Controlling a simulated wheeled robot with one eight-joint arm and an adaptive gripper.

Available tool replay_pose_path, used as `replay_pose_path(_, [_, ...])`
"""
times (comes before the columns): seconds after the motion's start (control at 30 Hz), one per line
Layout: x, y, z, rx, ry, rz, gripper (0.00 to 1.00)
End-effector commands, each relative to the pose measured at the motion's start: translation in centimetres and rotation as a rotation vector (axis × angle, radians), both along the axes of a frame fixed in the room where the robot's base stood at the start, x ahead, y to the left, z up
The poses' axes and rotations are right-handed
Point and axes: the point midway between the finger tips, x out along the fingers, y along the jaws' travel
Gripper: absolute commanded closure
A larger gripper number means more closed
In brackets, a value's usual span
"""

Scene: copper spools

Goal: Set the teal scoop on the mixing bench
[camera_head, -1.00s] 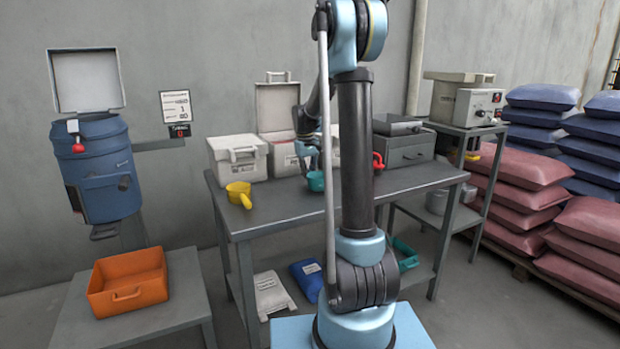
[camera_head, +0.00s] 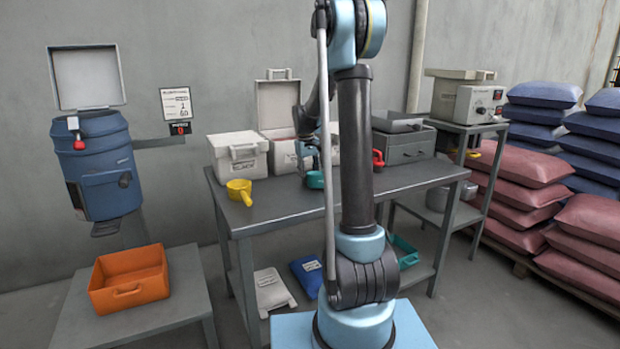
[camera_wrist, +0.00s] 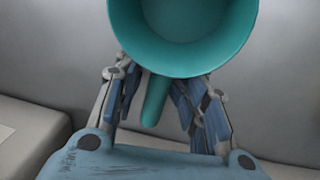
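The teal scoop (camera_head: 315,180) is at the dark grey bench (camera_head: 270,210), near its back middle, partly hidden by my arm. In the wrist view the scoop (camera_wrist: 185,35) fills the top with its open cup facing the camera. Its handle (camera_wrist: 155,98) runs down between the two fingers. My gripper (camera_wrist: 160,85) appears shut on this handle, with the fingertips partly hidden behind the cup. In the head view my gripper (camera_head: 308,160) is just above and behind the scoop. I cannot tell whether the scoop touches the bench top.
A yellow scoop (camera_head: 240,191) lies left on the bench. An orange bin (camera_head: 130,281) sits on a low table. The bench's front is clear.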

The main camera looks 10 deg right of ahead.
Motion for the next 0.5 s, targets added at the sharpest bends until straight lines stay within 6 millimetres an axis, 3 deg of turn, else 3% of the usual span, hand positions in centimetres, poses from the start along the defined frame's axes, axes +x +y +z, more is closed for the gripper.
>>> replay_pose_path(0.27, [0.0,0.0,1.1,0.0,0.0,-0.001,0.64])
replay_pose_path(0.5, [-0.1,0.4,5.1,0.0,0.0,0.0,0.64])
